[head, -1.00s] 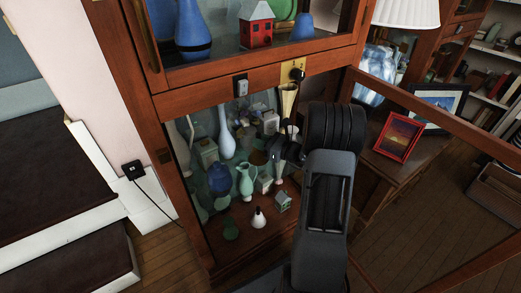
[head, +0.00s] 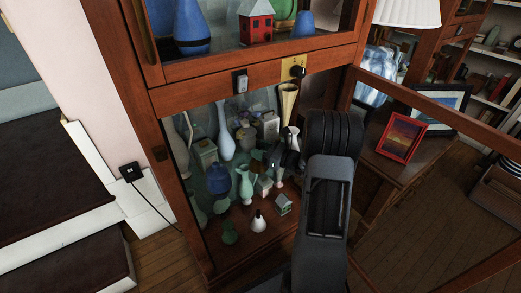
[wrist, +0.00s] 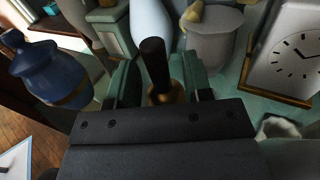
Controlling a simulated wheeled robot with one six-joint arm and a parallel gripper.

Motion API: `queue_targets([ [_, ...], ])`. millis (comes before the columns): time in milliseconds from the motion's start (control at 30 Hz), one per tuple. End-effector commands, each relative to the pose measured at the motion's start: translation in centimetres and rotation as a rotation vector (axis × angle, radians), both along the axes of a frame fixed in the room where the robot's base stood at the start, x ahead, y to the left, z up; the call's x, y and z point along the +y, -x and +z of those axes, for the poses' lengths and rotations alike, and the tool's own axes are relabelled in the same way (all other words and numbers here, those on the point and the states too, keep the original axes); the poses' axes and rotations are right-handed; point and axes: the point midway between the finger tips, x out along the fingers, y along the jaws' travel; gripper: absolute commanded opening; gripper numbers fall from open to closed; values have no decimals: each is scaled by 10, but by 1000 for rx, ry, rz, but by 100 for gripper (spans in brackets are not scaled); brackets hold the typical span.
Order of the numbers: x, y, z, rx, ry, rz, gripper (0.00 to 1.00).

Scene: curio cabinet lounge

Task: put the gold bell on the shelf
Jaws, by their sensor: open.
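The gold bell (wrist: 166,95) shows in the wrist view, with its dark upright handle (wrist: 153,60) between the fingers of my gripper (wrist: 160,80). The fingers are open on both sides of it, and my palm hides its lower part. In the head view my gripper (head: 272,155) reaches into the lower cabinet compartment; I cannot make out the gold bell there. The lower shelf (head: 243,248) holds many ornaments. The upper shelf (head: 222,60) holds a red house and blue vases.
A blue jar (wrist: 50,72), a grey lidded pot (wrist: 212,38) and a white clock (wrist: 290,50) crowd my gripper. The cabinet's wooden frame (head: 250,85) lies above.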

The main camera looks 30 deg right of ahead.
Motion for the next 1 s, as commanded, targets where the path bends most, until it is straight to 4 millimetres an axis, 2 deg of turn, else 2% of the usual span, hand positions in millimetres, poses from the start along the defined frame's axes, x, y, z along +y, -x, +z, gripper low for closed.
queue_targets([
  [167,0,0,3,-1,1,0,46],
  [267,-6,7,4,1,0,-2,46],
  [600,-42,59,5,1,-1,-5,46],
  [800,-59,84,4,1,-2,-3,46],
  [933,-64,93,4,1,2,3,46],
  [1000,-56,95,7,4,29,38,46],
])
